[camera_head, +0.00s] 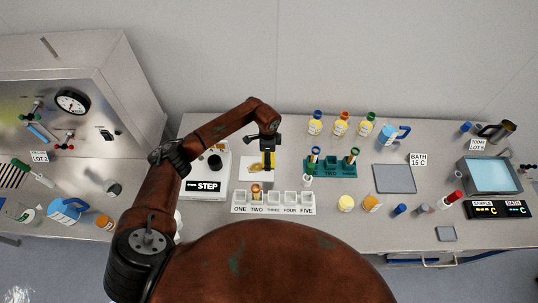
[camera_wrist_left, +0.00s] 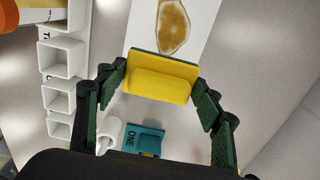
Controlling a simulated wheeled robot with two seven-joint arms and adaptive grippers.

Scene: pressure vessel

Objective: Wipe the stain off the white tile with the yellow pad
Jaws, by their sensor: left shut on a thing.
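The white tile (camera_head: 247,172) lies on the bench below my left gripper, partly covered by it. In the left wrist view the tile (camera_wrist_left: 205,20) carries a brown, ring-edged stain (camera_wrist_left: 173,25). My left gripper (camera_head: 268,148) is shut on the yellow pad (camera_head: 268,160). In the wrist view the pad (camera_wrist_left: 158,82), with a dark green face, sits between the fingers and overlaps the tile's edge, beside the stain. I cannot tell whether the pad touches the tile. My right gripper is not in view.
A white rack (camera_head: 273,209) with numbered slots stands in front of the tile. A teal rack (camera_head: 331,169) with capped tubes is to the right, and a STEP device (camera_head: 203,186) to the left. Capped bottles (camera_head: 340,125) stand behind. A grey mat (camera_head: 395,179) is bare.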

